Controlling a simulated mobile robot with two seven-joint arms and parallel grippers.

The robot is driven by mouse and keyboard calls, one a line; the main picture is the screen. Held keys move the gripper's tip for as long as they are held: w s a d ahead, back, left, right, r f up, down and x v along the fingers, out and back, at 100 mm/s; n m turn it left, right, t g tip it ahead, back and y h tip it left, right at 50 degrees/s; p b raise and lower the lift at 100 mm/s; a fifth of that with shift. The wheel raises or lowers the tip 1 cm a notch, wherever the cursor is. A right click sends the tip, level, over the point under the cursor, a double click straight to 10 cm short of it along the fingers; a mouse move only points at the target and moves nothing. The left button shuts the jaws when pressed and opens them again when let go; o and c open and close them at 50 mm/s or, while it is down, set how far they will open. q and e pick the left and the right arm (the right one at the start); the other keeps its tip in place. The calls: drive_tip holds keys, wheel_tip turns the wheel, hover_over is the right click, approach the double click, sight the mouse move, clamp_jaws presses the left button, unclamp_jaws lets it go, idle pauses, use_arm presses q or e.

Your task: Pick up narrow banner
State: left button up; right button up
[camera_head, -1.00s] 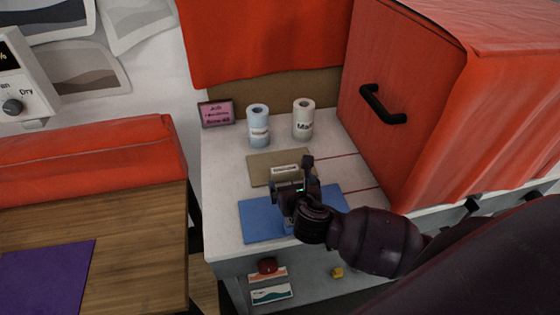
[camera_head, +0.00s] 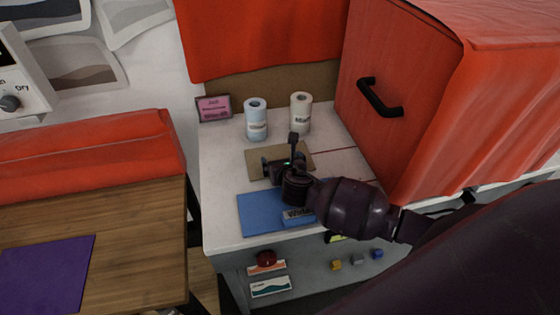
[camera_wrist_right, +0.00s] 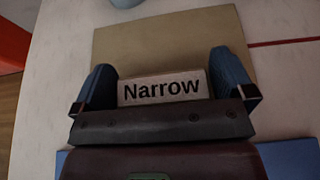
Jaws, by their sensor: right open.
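The narrow banner (camera_wrist_right: 165,90) is a small pale block with the word "Narrow" in dark letters. It stands on the tan mat (camera_head: 258,153). My right gripper (camera_head: 284,166) is over that mat and hides the banner in the head view. In the right wrist view, its two blue-grey fingers are open, one on each side of the banner, with a gap showing at the left. I cannot tell whether either finger touches it. My left gripper is in neither view.
A wide banner (camera_head: 298,215) sits on the blue mat (camera_head: 258,216) in front. Two rolls, blue (camera_head: 256,122) and cream (camera_head: 300,114), and a pink sign (camera_head: 214,108) stand behind. A red cabinet with a black handle (camera_head: 378,100) bounds the right.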

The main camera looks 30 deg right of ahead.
drive_tip(key=shift+w, duration=0.15)
drive_tip(key=shift+c, duration=0.5)
drive_tip(key=c, duration=0.6)
